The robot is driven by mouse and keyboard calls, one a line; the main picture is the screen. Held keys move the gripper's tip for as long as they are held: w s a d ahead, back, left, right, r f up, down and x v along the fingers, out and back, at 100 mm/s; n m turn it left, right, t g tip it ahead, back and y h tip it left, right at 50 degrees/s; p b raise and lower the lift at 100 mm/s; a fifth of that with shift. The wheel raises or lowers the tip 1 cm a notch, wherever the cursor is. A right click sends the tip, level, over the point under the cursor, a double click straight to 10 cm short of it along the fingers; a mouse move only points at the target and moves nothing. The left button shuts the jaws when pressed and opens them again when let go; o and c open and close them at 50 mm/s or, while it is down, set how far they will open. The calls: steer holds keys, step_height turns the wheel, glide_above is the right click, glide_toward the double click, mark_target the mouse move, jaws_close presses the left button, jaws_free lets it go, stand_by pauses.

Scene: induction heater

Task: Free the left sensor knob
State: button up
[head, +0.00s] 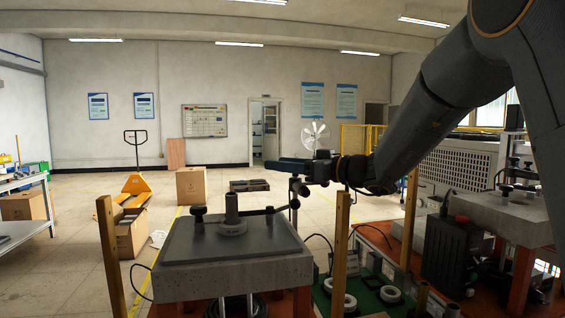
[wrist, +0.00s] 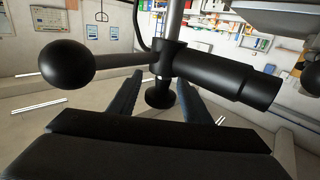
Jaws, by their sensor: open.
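The left heating station's sensor clamp (head: 294,188) stands on a thin post at the right rear of the grey plate. In the wrist view, a flared black knob (wrist: 160,94) on the clamp lies between the two fingers of my gripper (wrist: 158,82), with gaps on both sides. A lever with a large black ball (wrist: 66,62) reaches left from the clamp, and a thick black sensor cylinder (wrist: 225,72) reaches right. In the head view, my gripper (head: 290,166) is open, at the top of the clamp. Contact cannot be told there.
Wooden posts (head: 342,235) stand around the station. A second station (head: 505,215) stands at the right. The floor behind has free room.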

steer(key=shift+w, duration=0.1)
steer(key=c, duration=1)
steer(key=g+b, duration=0.1)
steer(key=b, duration=0.1)
steer(key=n+g+b, duration=0.1)
steer(key=b, duration=0.2)
steer(key=shift+a+f+y, duration=0.15)
steer(key=shift+f+y, duration=0.15)
steer(key=shift+y, duration=0.1)
steer(key=shift+s+r+n+g+b, duration=0.1)
steer(key=shift+s+n+g+b, duration=0.45)
steer(key=shift+n+g+b, duration=1.45)
steer(key=shift+s+r+n+g+b, duration=0.1)
steer(key=shift+s+n+g+b, duration=0.5)
steer(key=shift+n+g+b, duration=1.45)
steer(key=shift+s+r+n+g+b, duration=0.1)
steer(key=shift+s+n+g+b, duration=0.5)
steer(key=shift+g+b, duration=1.6)
steer(key=shift+g+p, duration=0.7)
steer(key=shift+g, duration=0.15)
